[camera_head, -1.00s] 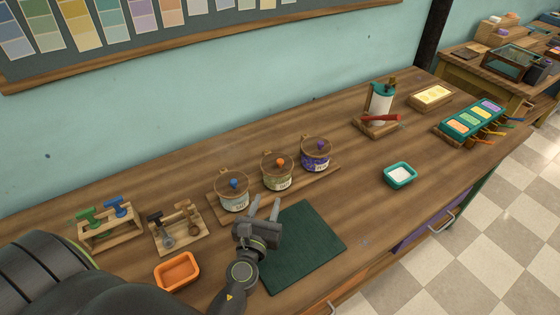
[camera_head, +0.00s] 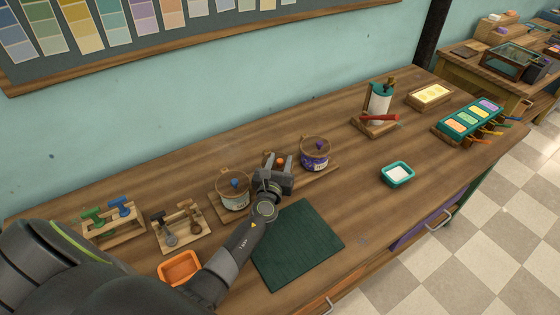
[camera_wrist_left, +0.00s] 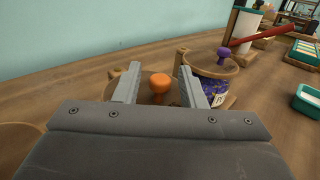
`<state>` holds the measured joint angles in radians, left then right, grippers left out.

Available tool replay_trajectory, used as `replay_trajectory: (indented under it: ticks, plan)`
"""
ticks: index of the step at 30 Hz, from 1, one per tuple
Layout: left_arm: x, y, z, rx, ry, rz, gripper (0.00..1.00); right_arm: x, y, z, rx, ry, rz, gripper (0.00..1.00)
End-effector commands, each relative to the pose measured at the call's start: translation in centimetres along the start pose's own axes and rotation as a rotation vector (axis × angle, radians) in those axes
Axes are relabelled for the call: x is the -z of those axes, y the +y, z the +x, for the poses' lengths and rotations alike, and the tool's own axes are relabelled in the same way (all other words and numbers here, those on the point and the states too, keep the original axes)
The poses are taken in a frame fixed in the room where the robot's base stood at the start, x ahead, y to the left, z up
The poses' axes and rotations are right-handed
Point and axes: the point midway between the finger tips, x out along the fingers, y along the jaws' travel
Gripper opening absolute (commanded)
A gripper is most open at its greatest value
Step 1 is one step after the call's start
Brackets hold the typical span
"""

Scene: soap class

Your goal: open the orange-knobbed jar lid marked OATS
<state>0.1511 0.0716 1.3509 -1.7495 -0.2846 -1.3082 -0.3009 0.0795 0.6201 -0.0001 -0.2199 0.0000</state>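The orange knob (camera_wrist_left: 158,87) stands on the wooden lid (camera_wrist_left: 150,98) of the middle jar, and the lid is down. In the head view the knob (camera_head: 280,160) shows just beyond my left gripper (camera_head: 279,164), which hides most of that jar and its label. In the left wrist view my left gripper (camera_wrist_left: 160,85) is open, with one finger on each side of the knob and gaps between. The blue-knobbed jar (camera_head: 233,188) stands to the left and the purple-knobbed jar (camera_head: 315,155) to the right. My right gripper is not in view.
The jars stand on a wooden board (camera_head: 330,177). A dark green mat (camera_head: 297,245) lies in front. An orange tray (camera_head: 180,268) and stamp racks (camera_head: 178,226) are at left. A teal dish (camera_head: 397,174) is to the right, with clear table around it.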

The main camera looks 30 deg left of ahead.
Motion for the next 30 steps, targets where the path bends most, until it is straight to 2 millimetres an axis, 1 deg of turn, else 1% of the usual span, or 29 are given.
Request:
replay_trajectory:
  ticks: [3,10,11,19,30]
  plan:
    - [-0.04,-0.01,0.42,0.0,-0.001,0.001,0.37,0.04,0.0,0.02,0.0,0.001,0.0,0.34]
    - [-0.03,-0.01,0.44,0.0,0.0,0.0,0.37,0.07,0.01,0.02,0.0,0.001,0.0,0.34]
    - [-0.03,0.0,0.44,0.0,0.0,0.0,0.36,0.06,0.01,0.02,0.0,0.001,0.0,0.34]
    - [-0.02,-0.01,0.41,0.0,0.0,0.0,0.0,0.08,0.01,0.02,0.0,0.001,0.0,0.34]
    - [0.01,-0.14,0.5,-0.013,0.001,-0.002,0.0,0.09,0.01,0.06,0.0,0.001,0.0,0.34]
